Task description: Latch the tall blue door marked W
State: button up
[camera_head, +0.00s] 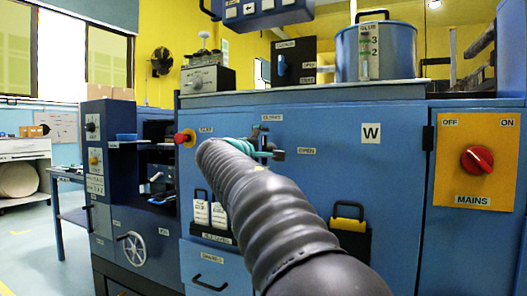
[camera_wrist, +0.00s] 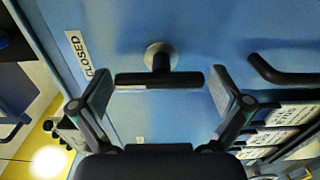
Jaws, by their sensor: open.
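The tall blue door (camera_head: 335,200) bears a white W label (camera_head: 371,133) and looks flush with the cabinet front. Its black bar handle (camera_wrist: 160,79) stands on a round metal boss in the wrist view. A CLOSED label (camera_wrist: 78,53) lies left of it there; in the head view an OPEN label (camera_head: 307,151) is to the right. My gripper (camera_wrist: 162,88) is open, one finger by each end of the bar. I cannot tell whether they touch. In the head view my arm hides most of the handle, and my gripper (camera_head: 258,150) shows only partly.
A red knob (camera_head: 184,138) is left of my arm. A holder with white containers (camera_head: 208,213) and a black pocket with a yellow-topped item (camera_head: 348,222) are on the front below. A MAINS panel (camera_head: 478,160) with a red switch is at the right. A blue GLUE pot (camera_head: 390,55) stands on top.

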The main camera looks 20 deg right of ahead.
jog(key=shift+s+a, duration=0.1)
jog(key=v, duration=1.1)
jog(key=shift+s+a, duration=0.3)
